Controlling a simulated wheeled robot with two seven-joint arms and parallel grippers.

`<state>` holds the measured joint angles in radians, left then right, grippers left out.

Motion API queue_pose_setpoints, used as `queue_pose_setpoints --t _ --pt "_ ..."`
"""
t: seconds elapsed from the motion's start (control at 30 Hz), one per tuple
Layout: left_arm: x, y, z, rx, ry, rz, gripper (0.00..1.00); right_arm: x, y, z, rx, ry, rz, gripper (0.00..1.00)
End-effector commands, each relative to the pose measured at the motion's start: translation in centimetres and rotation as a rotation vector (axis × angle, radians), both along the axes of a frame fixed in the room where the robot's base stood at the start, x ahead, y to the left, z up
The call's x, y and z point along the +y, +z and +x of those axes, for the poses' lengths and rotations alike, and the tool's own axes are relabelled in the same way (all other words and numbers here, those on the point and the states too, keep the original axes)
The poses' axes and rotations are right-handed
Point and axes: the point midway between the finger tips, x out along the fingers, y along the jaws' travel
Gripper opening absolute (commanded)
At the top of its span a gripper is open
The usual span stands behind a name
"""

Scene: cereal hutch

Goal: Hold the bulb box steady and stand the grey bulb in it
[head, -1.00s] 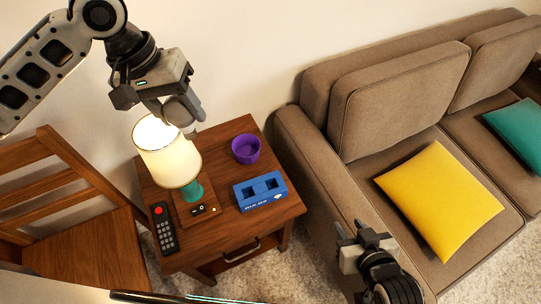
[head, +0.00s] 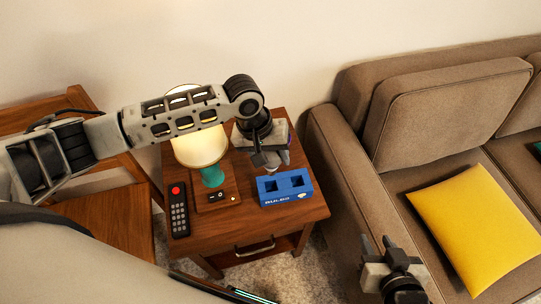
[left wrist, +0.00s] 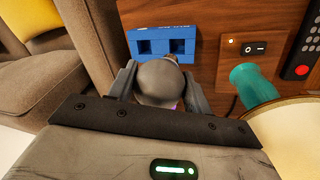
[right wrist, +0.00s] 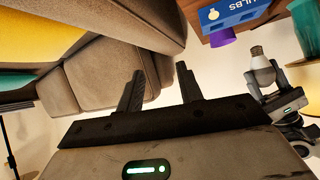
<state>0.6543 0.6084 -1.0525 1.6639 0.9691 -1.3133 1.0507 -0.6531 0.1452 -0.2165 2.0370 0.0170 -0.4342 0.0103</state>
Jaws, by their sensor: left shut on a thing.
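The blue bulb box (head: 285,188), with two square holes, sits on the side table's front right; it also shows in the left wrist view (left wrist: 161,32) and partly in the right wrist view (right wrist: 237,12). My left gripper (head: 270,166) is shut on the grey bulb (left wrist: 158,82), just behind and above the box. The bulb (right wrist: 262,66) shows apart from the box in the right wrist view, its narrow metal end away from the gripper. Its end is partly hidden in the left wrist view. My right gripper (head: 377,246) is open and empty, right of the table before the sofa.
The lit lamp (head: 200,148) with teal stem stands left of the box on a wooden base with a switch. A remote (head: 179,210) lies at the table's left. A purple bowl (right wrist: 222,38) is mostly hidden behind my left gripper. The sofa (head: 345,150) borders the right.

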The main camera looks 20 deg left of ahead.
Motion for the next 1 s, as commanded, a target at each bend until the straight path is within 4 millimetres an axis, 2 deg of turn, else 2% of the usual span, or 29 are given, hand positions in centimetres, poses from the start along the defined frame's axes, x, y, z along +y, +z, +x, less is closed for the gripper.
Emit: queue_pose_setpoints --t 0.07,0.4,0.53,0.57,0.67,0.77,0.9,1.0 --pt "0.0 -0.8 0.1 -0.002 0.000 0.000 0.27 0.1 -0.6 0.1 -0.005 0.004 0.003 0.36" --pt "0.0 -0.7 0.0 -0.001 0.000 0.000 0.27 0.1 -0.4 -0.5 0.002 0.010 0.001 0.36" --pt "0.0 -0.7 0.0 -0.001 0.000 0.000 0.27 0.5 -0.5 0.1 0.001 0.008 0.009 0.00" --pt "0.1 -0.7 0.0 -0.001 0.000 0.000 0.27 0.7 -0.6 0.4 0.004 0.010 0.011 0.00" --pt "0.0 -0.7 0.0 -0.001 0.000 0.000 0.27 1.9 -1.6 2.0 0.033 0.022 0.020 0.00" --pt "0.0 -0.7 0.0 -0.001 0.000 0.000 0.27 4.0 -2.8 4.5 0.082 0.045 0.031 0.00" --pt "0.0 -0.7 0.0 -0.001 0.000 0.000 0.27 7.8 -4.1 8.9 0.170 0.102 0.027 0.00" --pt "0.0 -0.7 0.0 -0.001 0.000 0.000 0.27 10.4 -4.2 11.8 0.231 0.151 0.002 0.00"
